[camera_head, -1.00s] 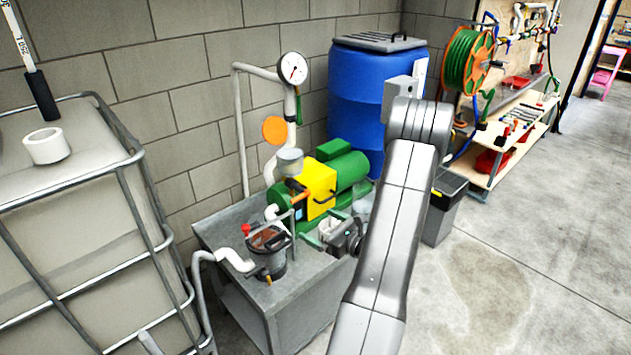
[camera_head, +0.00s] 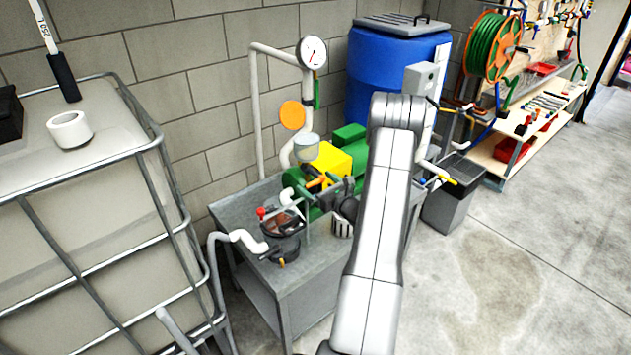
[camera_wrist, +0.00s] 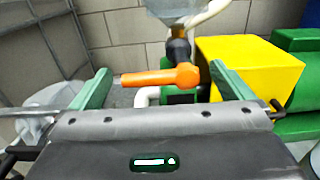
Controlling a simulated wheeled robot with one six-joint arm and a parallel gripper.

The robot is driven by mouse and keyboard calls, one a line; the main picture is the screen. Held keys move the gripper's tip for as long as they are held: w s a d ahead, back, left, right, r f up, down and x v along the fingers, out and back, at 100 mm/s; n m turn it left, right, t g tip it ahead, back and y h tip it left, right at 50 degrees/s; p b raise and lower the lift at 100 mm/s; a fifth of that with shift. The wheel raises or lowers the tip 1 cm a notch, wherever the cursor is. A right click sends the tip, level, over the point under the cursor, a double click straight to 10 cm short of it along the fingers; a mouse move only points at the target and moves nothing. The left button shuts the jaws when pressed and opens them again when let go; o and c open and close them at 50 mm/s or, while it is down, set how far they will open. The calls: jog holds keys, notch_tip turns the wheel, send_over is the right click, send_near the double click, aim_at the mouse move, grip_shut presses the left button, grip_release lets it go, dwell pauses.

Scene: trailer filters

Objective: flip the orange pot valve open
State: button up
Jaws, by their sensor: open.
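The orange pot valve handle (camera_wrist: 160,77) lies nearly level in the wrist view, its round hub to the right on a dark fitting under a clear funnel-shaped pot (camera_wrist: 180,12). In the head view the orange handle (camera_head: 316,183) is small and partly hidden, below the pot (camera_head: 306,148). My gripper (camera_wrist: 160,70) is open, with one green finger left of the handle and one right of its hub. The handle shows across the gap between them. Whether anything touches cannot be told. My gripper (camera_head: 319,188) is beside the handle in the head view.
A yellow box (camera_wrist: 250,70) on the green pump stands close right of the right finger. A dark strainer (camera_head: 282,248) with a red knob sits on the grey bench (camera_head: 232,210). A caged tank (camera_head: 90,200) stands left, a blue barrel (camera_head: 385,75) behind. Open floor lies right.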

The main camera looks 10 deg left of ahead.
jog(key=shift+w+a, duration=0.35)
jog(key=shift+a, duration=0.1)
jog(key=c, duration=1.3)
jog(key=shift+o, duration=0.2)
